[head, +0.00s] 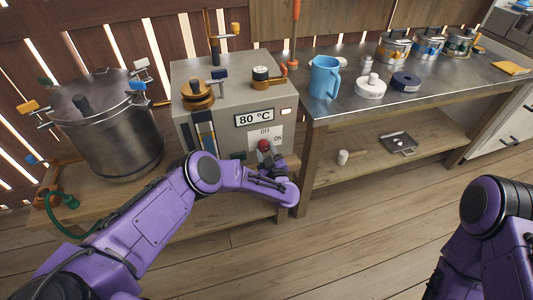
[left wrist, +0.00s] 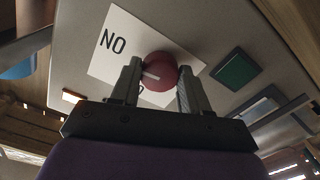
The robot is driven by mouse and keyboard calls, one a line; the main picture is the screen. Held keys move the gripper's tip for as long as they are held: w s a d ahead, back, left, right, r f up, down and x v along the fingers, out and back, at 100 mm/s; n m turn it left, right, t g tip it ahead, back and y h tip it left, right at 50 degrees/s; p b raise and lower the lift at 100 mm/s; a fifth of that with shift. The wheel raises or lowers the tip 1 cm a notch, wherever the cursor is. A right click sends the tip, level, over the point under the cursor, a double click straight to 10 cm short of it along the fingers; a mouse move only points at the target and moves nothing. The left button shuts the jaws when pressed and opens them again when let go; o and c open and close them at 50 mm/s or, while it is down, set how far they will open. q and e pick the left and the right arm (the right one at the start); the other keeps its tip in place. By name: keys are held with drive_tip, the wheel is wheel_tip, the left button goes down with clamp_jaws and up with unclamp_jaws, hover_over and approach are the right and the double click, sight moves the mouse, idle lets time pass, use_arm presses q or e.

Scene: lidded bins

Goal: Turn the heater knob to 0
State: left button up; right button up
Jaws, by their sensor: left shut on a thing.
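The heater (head: 215,85) is a grey box on the wooden bench, with a display (head: 254,118) reading 80 °C. Its red round knob (head: 264,144) sits on a white label (head: 276,134) marked OFF and ON. In the left wrist view the knob (left wrist: 158,73) has a white mark pointing left, towards the ON lettering, which appears upside down. My left gripper (left wrist: 158,88) is shut on the knob, one finger on each side. In the head view the left gripper (head: 265,157) is partly hidden by my arm. The OFF lettering is out of the wrist view.
A steel pot (head: 110,130) with clamps stands left of the heater. A green square (left wrist: 236,70) is beside the knob. The steel table (head: 340,105) at right holds a blue jug (head: 324,78) and several pots. The floor (head: 370,220) in front is clear.

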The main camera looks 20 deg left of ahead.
use_arm(q)
drive_tip(key=n+b, duration=0.2)
drive_tip(key=n, duration=0.2)
drive_tip(key=shift+f+b, duration=0.15)
drive_tip(key=shift+b, duration=0.2)
drive_tip(key=n+b, duration=0.2)
drive_tip(key=n, duration=0.3)
drive_tip(key=shift+b, duration=0.35)
drive_tip(key=n+b, duration=0.2)
drive_tip(key=n, duration=0.2)
drive_tip(key=shift+b, duration=0.35)
drive_tip(key=shift+r+n+b, duration=0.2)
drive_tip(key=shift+n+b, duration=0.6)
drive_tip(key=shift+n, duration=0.9)
drive_tip(key=shift+d, duration=0.1)
drive_tip(key=o, duration=1.1)
drive_tip(key=shift+r, duration=0.1)
drive_tip(key=shift+c, duration=0.2)
drive_tip(key=v, duration=1)
drive_tip(key=shift+s, duration=0.25)
